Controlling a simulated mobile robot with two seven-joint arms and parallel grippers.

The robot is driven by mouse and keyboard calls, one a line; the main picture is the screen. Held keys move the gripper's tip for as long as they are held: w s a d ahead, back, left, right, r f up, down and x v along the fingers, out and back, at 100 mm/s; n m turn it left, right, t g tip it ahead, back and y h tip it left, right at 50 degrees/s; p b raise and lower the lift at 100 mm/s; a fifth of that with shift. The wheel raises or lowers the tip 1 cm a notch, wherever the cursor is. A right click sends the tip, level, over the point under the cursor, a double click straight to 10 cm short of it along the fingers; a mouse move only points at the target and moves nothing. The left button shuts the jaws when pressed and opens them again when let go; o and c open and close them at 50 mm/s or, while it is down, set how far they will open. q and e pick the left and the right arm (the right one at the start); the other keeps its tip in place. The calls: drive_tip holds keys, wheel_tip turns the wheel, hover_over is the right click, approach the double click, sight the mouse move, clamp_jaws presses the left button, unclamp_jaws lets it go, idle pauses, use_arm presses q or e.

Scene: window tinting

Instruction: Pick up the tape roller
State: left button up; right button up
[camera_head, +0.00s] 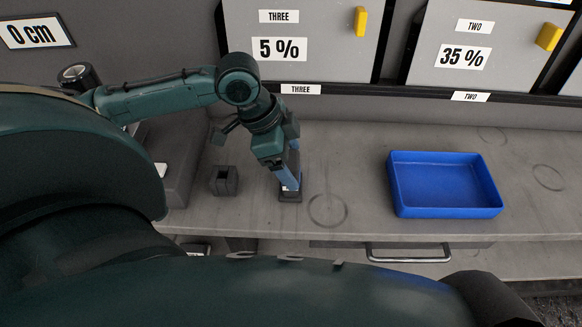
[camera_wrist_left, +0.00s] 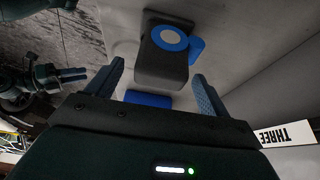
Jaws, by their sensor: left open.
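In the head view a dark stand (camera_head: 290,196) is on the grey bench under my left gripper (camera_head: 287,180), which largely hides what stands there. My left gripper points down; in its wrist view the two fingers are apart with nothing clearly held between them. The roller shows ahead, between and beyond the fingertips. Contact cannot be told. What looks like my right gripper (camera_wrist_left: 72,75) is small at the wrist view's left edge; its jaws are unclear.
An empty blue tray (camera_head: 445,208) stands on the bench to the right. A small dark square holder (camera_head: 224,181) is left of the gripper. Labelled panels with yellow handles (camera_head: 361,21) line the back. The bench between stand and tray is clear.

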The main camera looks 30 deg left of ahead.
use_arm(q)
drive_tip(key=shift+d+f, duration=0.1)
drive_tip(key=shift+f, duration=0.15)
drive_tip(key=shift+c, duration=0.3)
drive_tip(key=c, duration=1.4)
drive_tip(key=shift+w+r, duration=0.1)
drive_tip(key=shift+c, duration=0.2)
